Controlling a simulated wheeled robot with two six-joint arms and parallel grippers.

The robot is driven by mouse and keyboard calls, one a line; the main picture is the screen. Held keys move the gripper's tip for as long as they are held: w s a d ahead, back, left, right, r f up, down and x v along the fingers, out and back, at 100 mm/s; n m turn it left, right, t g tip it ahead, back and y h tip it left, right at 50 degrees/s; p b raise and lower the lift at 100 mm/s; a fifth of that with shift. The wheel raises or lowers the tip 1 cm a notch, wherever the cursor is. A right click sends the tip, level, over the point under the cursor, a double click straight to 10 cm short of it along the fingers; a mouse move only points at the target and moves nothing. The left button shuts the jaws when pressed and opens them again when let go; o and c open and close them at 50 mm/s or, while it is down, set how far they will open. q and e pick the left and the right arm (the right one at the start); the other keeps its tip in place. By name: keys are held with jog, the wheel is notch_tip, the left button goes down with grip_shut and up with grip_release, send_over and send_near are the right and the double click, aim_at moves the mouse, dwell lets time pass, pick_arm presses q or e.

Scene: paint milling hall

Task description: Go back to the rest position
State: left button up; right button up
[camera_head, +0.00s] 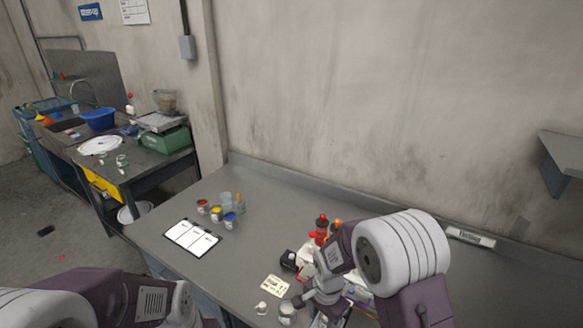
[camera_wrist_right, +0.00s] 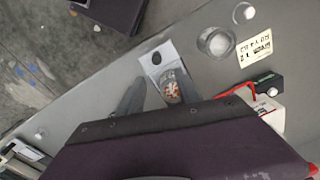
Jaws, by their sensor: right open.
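My right gripper (camera_wrist_right: 157,88) is open over the near edge of the grey workbench (camera_head: 190,265). In the right wrist view its two grey fingers stand on either side of a small round thing with a brown and white top (camera_wrist_right: 171,88). I cannot tell whether they touch it. A pale plate with a black dot (camera_wrist_right: 156,54) lies just beyond the fingers. In the head view my right arm covers much of this spot. My left arm (camera_head: 130,298) comes in low at the left; its fingertips are not in view.
Small cups (camera_head: 286,311) and a label card (camera_head: 276,286) lie beside my right gripper. Red-topped bottles (camera_head: 321,224) stand behind it. The back right of the bench is mostly clear.

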jog(key=s+d+r+n+b, duration=0.1)
jog(key=s+d+r+n, duration=0.1)
jog(key=s+n, duration=0.3)
jog(key=s+d+r+n+b, duration=0.1)
jog(key=s+d+r+n, duration=0.1)
jog(key=s+d+n, duration=0.3)
jog(key=shift+s+d+r+t, duration=0.2)
jog(key=shift+s+r+t, duration=0.1)
jog(key=shift+t, duration=0.1)
